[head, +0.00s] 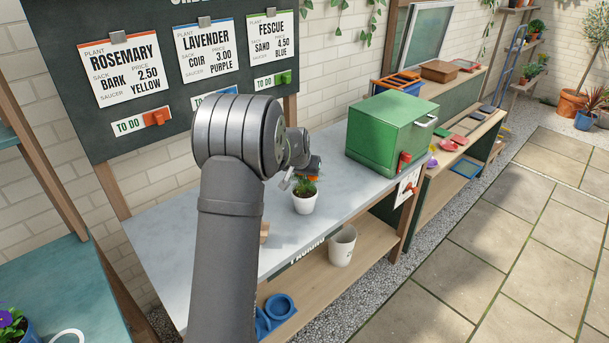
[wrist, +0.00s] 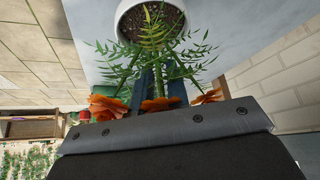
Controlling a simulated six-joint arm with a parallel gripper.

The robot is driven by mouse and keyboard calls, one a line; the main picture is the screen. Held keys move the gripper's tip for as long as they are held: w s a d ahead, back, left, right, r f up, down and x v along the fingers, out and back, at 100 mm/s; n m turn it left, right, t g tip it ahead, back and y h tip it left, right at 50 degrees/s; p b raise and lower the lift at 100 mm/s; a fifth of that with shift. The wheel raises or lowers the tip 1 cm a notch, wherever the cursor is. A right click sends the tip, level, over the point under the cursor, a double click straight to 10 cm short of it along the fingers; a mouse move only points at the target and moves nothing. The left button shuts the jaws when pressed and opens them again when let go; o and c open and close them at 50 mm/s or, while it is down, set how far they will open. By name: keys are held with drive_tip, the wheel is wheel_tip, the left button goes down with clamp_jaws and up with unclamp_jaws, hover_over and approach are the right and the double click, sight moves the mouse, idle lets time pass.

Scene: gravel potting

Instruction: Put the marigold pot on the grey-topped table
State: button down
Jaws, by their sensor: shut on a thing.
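The marigold pot (head: 305,204) is a white pot with feathery green leaves and orange flowers. It appears upright over the grey-topped table (head: 170,235), left of the green box; whether it touches the top is hard to tell. My gripper (head: 304,177) is at the plant just above the pot, with my arm reaching across from the front. In the wrist view my gripper (wrist: 158,78) is shut on the marigold's stems. The white pot (wrist: 122,14) with dark soil is beyond the fingertips, and orange flowers (wrist: 160,104) lie close to the palm.
A green box (head: 385,130) stands on the table's right part. A brown object (head: 264,232) is partly hidden behind my arm. A white bucket (head: 342,246) and a blue item (head: 277,310) are on the lower shelf. The chalkboard (head: 60,60) stands behind. The table's left part is clear.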

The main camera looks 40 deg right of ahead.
drive_tip(key=c, duration=1.8)
unclamp_jaws()
drive_tip(key=shift+f, duration=0.15)
drive_tip(key=o, duration=0.4)
drive_tip(key=shift+r, duration=0.4)
drive_tip(key=v, duration=1.1)
drive_tip(key=shift+s+a+r, duration=0.2)
drive_tip(key=shift+a, duration=0.05)
